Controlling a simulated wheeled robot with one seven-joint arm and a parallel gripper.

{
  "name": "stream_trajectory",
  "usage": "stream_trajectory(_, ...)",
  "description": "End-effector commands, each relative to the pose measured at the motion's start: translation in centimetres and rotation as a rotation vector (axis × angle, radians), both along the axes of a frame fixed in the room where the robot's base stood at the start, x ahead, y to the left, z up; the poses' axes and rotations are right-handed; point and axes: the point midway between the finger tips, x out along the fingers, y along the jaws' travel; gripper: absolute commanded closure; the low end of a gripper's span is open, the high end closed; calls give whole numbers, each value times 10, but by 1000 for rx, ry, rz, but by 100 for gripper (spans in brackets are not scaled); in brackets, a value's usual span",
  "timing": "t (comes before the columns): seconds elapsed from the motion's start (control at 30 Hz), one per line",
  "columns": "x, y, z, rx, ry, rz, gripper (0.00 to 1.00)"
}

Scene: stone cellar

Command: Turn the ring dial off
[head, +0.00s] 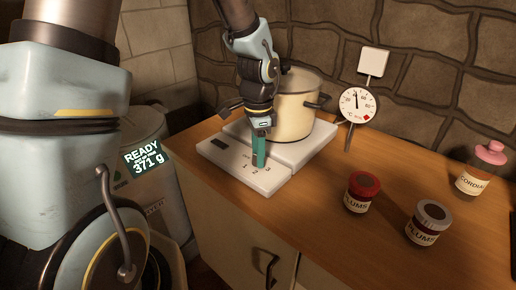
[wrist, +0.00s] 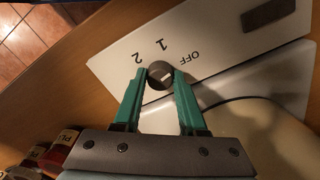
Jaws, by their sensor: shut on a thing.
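The ring dial (wrist: 160,73) is a small dark round knob on a white hot plate (wrist: 110,63), with OFF, 1 and 2 printed around it in the wrist view. A pale mark shows on the knob, but I cannot tell which label it points to. My gripper (wrist: 160,72) has its green fingers closed on the dial from both sides. In the head view my gripper (head: 259,160) reaches down to the front panel of the hot plate (head: 265,184), and its fingers hide the dial there.
A cream pot (head: 293,112) stands on the plate behind my gripper. A thermometer (head: 357,105) stands at the pot's right. A red-lidded jar (head: 362,192), a grey-lidded jar (head: 428,222) and a pink-topped bottle (head: 476,172) stand on the wooden counter (head: 310,215).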

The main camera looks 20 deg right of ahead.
Motion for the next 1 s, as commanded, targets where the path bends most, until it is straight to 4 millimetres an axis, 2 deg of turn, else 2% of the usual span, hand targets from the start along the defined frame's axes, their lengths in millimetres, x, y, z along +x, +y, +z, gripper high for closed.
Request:
stream_trajectory(0.4,0,-1,1,-2,-2,-194,100)
stream_trajectory(0.97,0,-1,0,-2,-2,-223,100)
stream_trajectory(1.0,0,-1,0,-2,-2,-223,56)
